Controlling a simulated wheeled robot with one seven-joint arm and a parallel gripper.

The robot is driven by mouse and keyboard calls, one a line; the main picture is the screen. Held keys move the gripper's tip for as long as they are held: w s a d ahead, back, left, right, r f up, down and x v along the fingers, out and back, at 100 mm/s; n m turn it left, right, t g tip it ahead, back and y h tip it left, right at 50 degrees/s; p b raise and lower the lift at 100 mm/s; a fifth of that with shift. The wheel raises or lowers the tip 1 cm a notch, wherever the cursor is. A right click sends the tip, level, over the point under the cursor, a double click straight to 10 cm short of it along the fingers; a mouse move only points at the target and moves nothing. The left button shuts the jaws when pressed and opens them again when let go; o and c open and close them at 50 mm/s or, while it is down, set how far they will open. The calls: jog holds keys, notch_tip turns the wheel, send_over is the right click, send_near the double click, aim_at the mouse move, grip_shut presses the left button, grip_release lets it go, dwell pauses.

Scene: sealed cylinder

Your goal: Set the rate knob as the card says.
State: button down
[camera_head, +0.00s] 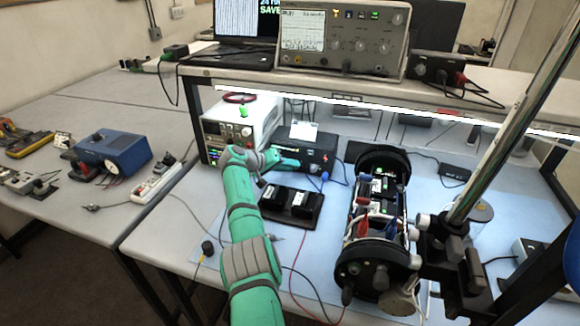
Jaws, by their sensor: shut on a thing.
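A black box unit (318,157) stands under the shelf, with a small red mark on its front right. A white card (303,131) stands upright on or just behind the box. Its writing is too small to read. My green arm reaches up from the bottom, and my gripper (294,163) is at the left part of the box's front face. The jaws are shut at the face, apparently on the rate knob. The gripper covers the knob, so its pointer and scale are hidden.
A white power supply (238,128) stands left of the box. A black tray (291,206) with dark modules lies in front. A large open cylinder frame (374,220) with wires stands right of it. Loose cables cross the blue mat (255,300). The shelf (340,84) hangs above.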

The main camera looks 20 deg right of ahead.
jog(key=shift+f, duration=0.1)
dwell(0.3)
jog(key=c, duration=1.6)
grip_release()
jog(key=shift+s+a+r, duration=0.15)
jog(key=shift+a+r, duration=0.2)
jog(key=shift+a, duration=0.15)
jog(key=v, duration=0.9)
jog(key=shift+a+r, duration=0.1)
jog(key=shift+a, duration=0.1)
